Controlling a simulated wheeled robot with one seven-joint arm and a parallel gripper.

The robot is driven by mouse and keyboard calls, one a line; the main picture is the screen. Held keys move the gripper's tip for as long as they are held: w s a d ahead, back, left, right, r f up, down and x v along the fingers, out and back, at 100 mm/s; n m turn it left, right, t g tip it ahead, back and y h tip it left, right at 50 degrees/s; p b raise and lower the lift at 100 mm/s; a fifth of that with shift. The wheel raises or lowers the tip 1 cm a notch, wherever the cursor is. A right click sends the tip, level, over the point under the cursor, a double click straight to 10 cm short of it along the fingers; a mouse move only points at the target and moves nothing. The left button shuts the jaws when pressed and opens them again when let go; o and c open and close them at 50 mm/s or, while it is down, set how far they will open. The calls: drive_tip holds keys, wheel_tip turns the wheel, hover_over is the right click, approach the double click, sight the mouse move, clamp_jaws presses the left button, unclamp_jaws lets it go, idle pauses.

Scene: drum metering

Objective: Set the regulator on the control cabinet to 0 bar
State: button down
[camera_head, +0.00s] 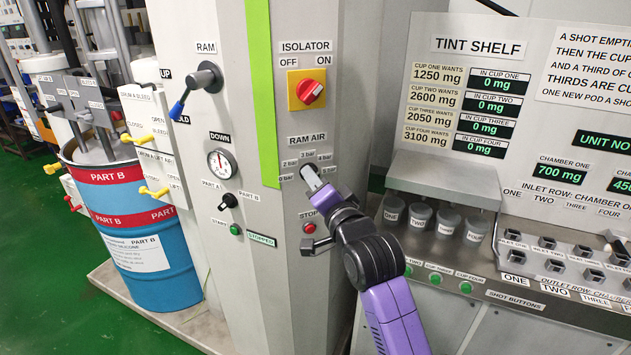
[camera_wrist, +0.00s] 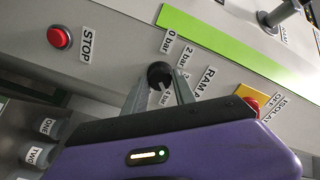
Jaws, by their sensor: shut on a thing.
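The regulator is the RAM AIR knob on the front of the grey control cabinet (camera_head: 265,310), ringed by bar labels that include 0 bar, 2 bar and 3 bar. In the wrist view it is a round black knob (camera_wrist: 159,72) between my two fingertips. My gripper (camera_head: 313,180) is shut on this knob and reaches it from the lower right in the head view, covering much of it. My gripper (camera_wrist: 160,82) also shows in the wrist view with both fingers against the knob. The knob's setting cannot be read clearly.
The red STOP button (camera_head: 309,227) is close below my gripper. The red isolator switch (camera_head: 308,91) is above the knob. A pressure gauge (camera_head: 222,163) and a blue-handled lever (camera_head: 195,88) are to the left. The tint shelf (camera_head: 440,185) with cups stands to the right.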

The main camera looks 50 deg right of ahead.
drive_tip(key=n+p, duration=0.5)
drive_tip(key=n, duration=2.3)
drive_tip(key=shift+d+f+n+p, duration=0.1)
drive_tip(key=shift+f+n+p, duration=0.05)
drive_tip(key=shift+n+p, duration=0.2)
drive_tip(key=shift+n, duration=0.25)
drive_tip(key=c, duration=1)
unclamp_jaws()
drive_tip(key=shift+c, duration=0.2)
drive_tip(key=shift+s, duration=0.1)
